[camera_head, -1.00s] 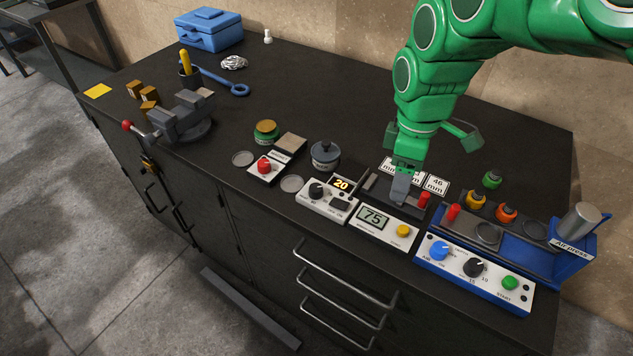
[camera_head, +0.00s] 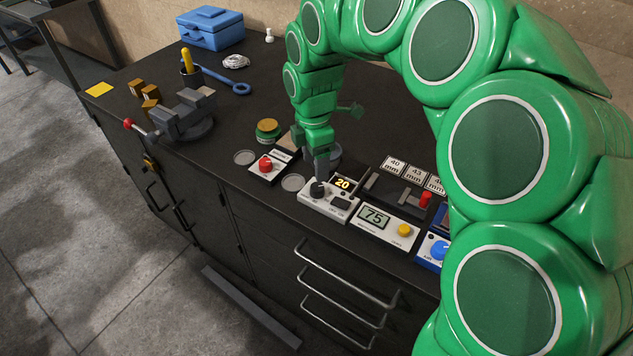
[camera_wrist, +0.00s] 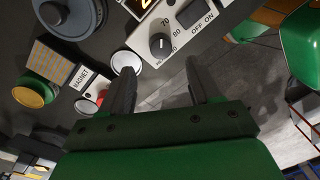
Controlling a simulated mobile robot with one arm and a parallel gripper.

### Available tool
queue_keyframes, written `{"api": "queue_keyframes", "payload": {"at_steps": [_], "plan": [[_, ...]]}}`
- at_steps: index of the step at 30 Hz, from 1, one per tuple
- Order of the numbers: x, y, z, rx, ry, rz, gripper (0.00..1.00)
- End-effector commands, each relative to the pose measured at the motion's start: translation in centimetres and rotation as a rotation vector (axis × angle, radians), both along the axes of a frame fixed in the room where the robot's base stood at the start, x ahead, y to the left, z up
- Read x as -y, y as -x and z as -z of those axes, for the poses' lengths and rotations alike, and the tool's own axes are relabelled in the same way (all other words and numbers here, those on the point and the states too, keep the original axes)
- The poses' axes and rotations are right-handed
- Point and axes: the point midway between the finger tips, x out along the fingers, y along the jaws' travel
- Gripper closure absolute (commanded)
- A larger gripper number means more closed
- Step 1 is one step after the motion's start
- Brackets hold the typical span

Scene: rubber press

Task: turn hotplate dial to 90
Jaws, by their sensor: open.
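The hotplate control box (camera_head: 333,206) is white, on the bench near its front edge, with a display (camera_head: 343,183) reading 20. Its black dial (camera_head: 317,190) is at the box's left end. In the wrist view the dial (camera_wrist: 159,44) shows a white pointer line, with 70 and 80 printed beside it. My gripper (camera_head: 319,178) is just above the dial in the head view. In the wrist view its two fingers (camera_wrist: 164,82) are apart and empty, with the dial ahead between their tips. I cannot tell whether a finger touches the dial.
A box with a red button (camera_head: 266,165) and a round pad (camera_head: 292,182) are left of the hotplate box. A white unit reading 75 (camera_head: 375,216) is close on its right. A dark lidded pot (camera_wrist: 72,15) is near it. My arm hides the right bench.

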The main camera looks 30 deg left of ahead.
Motion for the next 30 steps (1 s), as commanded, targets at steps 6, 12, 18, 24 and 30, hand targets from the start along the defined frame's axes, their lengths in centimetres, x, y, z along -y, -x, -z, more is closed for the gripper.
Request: {"api": "queue_keyframes", "payload": {"at_steps": [6,12,18,24,30], "plan": [[0.3,0.2,2.6,-0.004,0.004,0.0,0.38],[0.4,0.2,5.3,-0.002,0.002,0.003,0.38],[0.4,0.2,6.9,-0.001,0.0,0.003,0.38],[0.4,0.2,7.0,-0.001,0.0,0.003,0.38],[0.4,0.2,7.0,-0.001,0.0,0.002,0.61]]}}
